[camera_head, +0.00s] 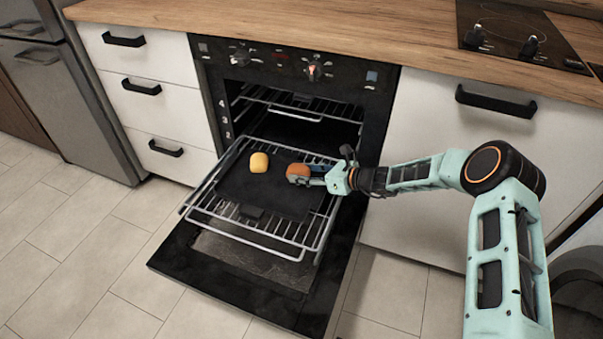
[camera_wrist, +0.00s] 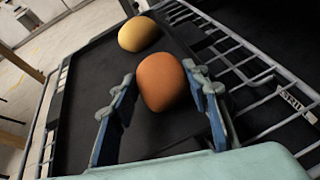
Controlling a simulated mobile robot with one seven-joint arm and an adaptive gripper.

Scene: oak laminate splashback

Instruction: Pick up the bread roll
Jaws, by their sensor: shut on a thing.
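A rounded orange-brown roll, which looks like the bread roll (camera_head: 297,170), is at my gripper (camera_head: 308,175), above the right part of the dark tray in the head view. In the wrist view the bread roll (camera_wrist: 161,82) sits between the two blue fingers of my gripper (camera_wrist: 160,88), which is shut on it. I cannot tell whether the roll still touches the tray. A yellow rounded item (camera_head: 259,162) lies on the tray to the left, apart from the gripper; it also shows in the wrist view (camera_wrist: 138,34).
The dark tray (camera_head: 233,186) rests on a pulled-out wire rack (camera_head: 236,231) over the lowered oven door (camera_head: 190,255). The open oven (camera_head: 300,125) is behind, with another rack inside. White cabinets (camera_head: 435,185) flank it. The tiled floor (camera_head: 70,260) at left is clear.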

